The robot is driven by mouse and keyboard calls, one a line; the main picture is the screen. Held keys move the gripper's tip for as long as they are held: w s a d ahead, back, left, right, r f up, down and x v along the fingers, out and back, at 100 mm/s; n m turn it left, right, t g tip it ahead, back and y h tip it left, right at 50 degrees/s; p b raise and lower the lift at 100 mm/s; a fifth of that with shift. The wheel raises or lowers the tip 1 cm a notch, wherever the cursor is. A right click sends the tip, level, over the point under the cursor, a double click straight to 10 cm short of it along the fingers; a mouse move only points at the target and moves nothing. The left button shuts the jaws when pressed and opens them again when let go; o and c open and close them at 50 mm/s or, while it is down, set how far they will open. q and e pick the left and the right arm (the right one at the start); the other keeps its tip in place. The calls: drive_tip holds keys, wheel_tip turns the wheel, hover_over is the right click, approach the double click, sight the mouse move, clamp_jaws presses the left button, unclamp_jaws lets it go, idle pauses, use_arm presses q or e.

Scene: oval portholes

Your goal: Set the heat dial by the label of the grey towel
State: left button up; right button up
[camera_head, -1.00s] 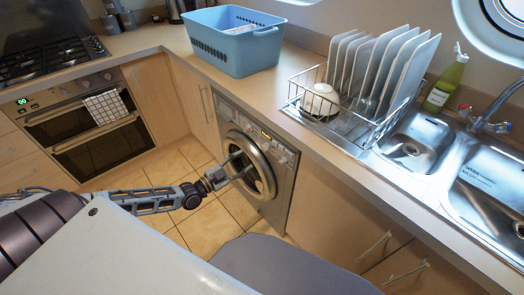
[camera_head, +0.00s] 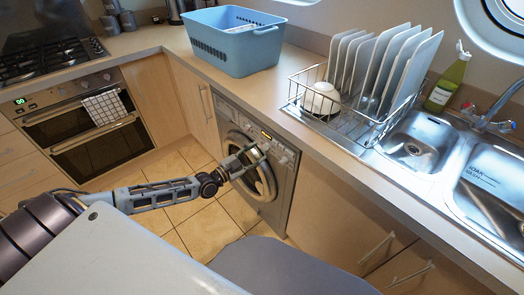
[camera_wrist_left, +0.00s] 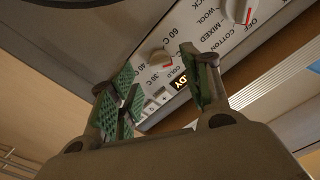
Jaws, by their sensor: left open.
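The washing machine (camera_head: 232,120) stands under the counter, its control panel along its upper edge. In the left wrist view the heat dial (camera_wrist_left: 159,61) is a pale knob with a red mark, beside the labels COLD, 30 C, 40 C and 60 C. The red mark points roughly towards COLD. My left gripper (camera_head: 252,157) is in front of the panel in the head view. In the left wrist view its green-padded fingers (camera_wrist_left: 158,80) are open and empty, one on each side of the heat dial's line. I cannot tell if they touch it. No clearly grey towel shows.
A second dial (camera_wrist_left: 238,9), with OFF, COTTON, MIXED and WOOL, is close to the heat dial. A checked cloth (camera_head: 104,105) hangs on the oven. A blue basket (camera_head: 235,55) and dish rack (camera_head: 345,120) stand on the counter above.

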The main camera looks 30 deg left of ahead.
sight(266, 147)
use_arm(q)
drive_tip(key=x, duration=0.4)
drive_tip(key=shift+b, duration=0.4)
use_arm(e)
drive_tip(key=r, duration=0.1)
drive_tip(key=w+a+r, duration=0.1)
drive_tip(key=shift+w+a+r, duration=0.1)
drive_tip(key=shift+a+r, duration=0.05)
drive_tip(key=shift+r, duration=0.2)
use_arm(q)
drive_tip(key=c, duration=1)
drive_tip(key=shift+c, duration=0.2)
use_arm(e)
drive_tip(key=shift+s+f, duration=0.3)
drive_tip(key=shift+s, duration=0.05)
use_arm(q)
drive_tip(key=shift+n, duration=0.3)
use_arm(e)
drive_tip(key=shift+d, duration=0.2)
